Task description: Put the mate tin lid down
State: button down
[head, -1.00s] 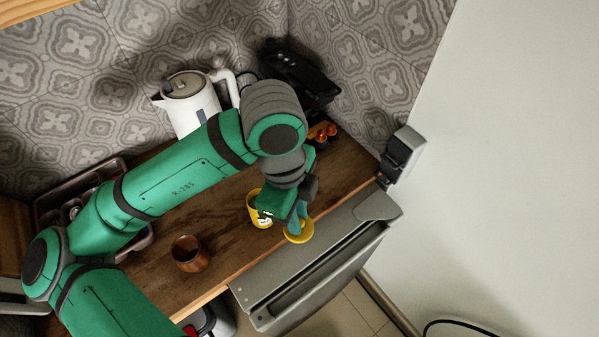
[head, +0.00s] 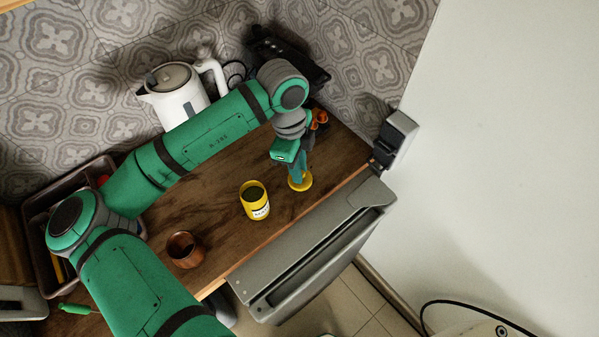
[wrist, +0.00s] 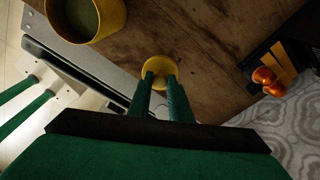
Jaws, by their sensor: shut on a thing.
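The yellow mate tin lid (head: 300,181) is at the fingertips of my gripper (head: 298,174), low over the wooden counter near its front edge. In the wrist view the round lid (wrist: 159,68) shows between and beyond my two green fingers, which are shut on it. Whether the lid touches the counter I cannot tell. The yellow mate tin (head: 255,203) stands upright and open on the counter, left of the lid, with green contents and a white label. It also shows in the wrist view (wrist: 113,17), at the upper left.
A wooden cup (head: 185,251) stands left of the tin. A white kettle (head: 180,98) and a black appliance (head: 287,62) stand at the back. Orange-topped items (head: 320,118) lie beyond my gripper. A grey panel (head: 310,250) runs along the front edge. Bare counter surrounds the lid.

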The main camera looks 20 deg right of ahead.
jog(key=shift+w+d+f, duration=0.2)
jog(key=shift+w+f, duration=0.05)
jog(key=shift+f, duration=0.15)
jog(key=shift+w+d+f, duration=0.1)
jog(key=shift+w+f, duration=0.05)
jog(key=shift+f, duration=1.6)
jog(key=shift+f, duration=0.15)
jog(key=c, duration=1.6)
grip_release()
jog(key=r, duration=0.8)
jog(key=w+a+r, duration=0.1)
jog(key=r, duration=0.3)
jog(key=shift+r, duration=0.15)
